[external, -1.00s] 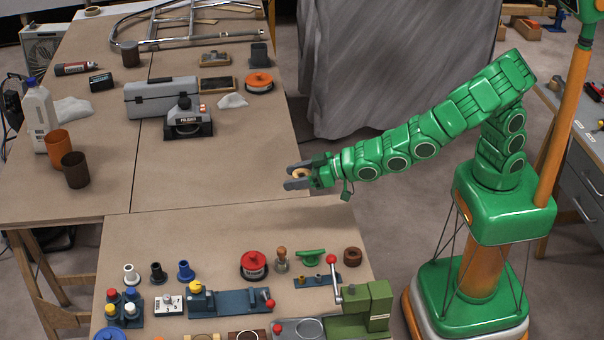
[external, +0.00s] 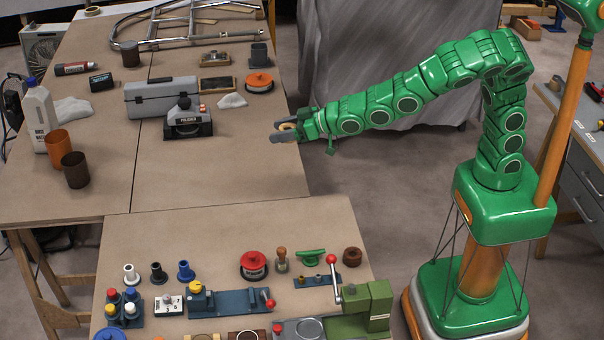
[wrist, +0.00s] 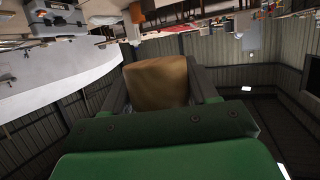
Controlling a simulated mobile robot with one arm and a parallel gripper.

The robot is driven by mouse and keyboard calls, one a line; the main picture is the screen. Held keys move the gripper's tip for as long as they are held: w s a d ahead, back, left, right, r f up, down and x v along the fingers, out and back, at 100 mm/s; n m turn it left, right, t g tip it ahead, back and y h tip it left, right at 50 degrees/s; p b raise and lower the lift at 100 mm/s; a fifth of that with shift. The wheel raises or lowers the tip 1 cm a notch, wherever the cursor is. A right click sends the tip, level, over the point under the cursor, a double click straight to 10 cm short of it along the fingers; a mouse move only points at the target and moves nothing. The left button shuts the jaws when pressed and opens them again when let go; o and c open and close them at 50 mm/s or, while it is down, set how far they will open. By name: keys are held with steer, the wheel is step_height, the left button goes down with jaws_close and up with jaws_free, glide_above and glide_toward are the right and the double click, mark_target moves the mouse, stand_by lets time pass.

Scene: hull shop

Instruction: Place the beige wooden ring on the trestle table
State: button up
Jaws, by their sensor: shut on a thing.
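The beige wooden ring (external: 287,126) is held between the fingers of my gripper (external: 281,132). In the wrist view the ring (wrist: 157,82) shows as a tan block filling the space between the two dark fingers (wrist: 160,95). My gripper appears in the air at the right edge of the rear brown-topped table (external: 230,165); its exact height cannot be told. Wooden trestle legs (external: 35,265) show at the left. A second brown top (external: 200,230) adjoins it in front.
The rear top has free room around its right front part.

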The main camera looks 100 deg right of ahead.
steer(key=s+a+f, duration=0.4)
steer(key=a+f, duration=0.7)
steer(key=a, duration=0.4)
steer(key=n+y, duration=0.1)
glide_above(352, 281)
step_height(352, 281, down, 10)
steer(key=shift+d, duration=0.1)
steer(key=shift+f, duration=4.9)
steer(key=shift+f, duration=0.1)
steer(key=o, duration=1)
steer(key=shift+o, duration=0.2)
steer(key=shift+s, duration=0.1)
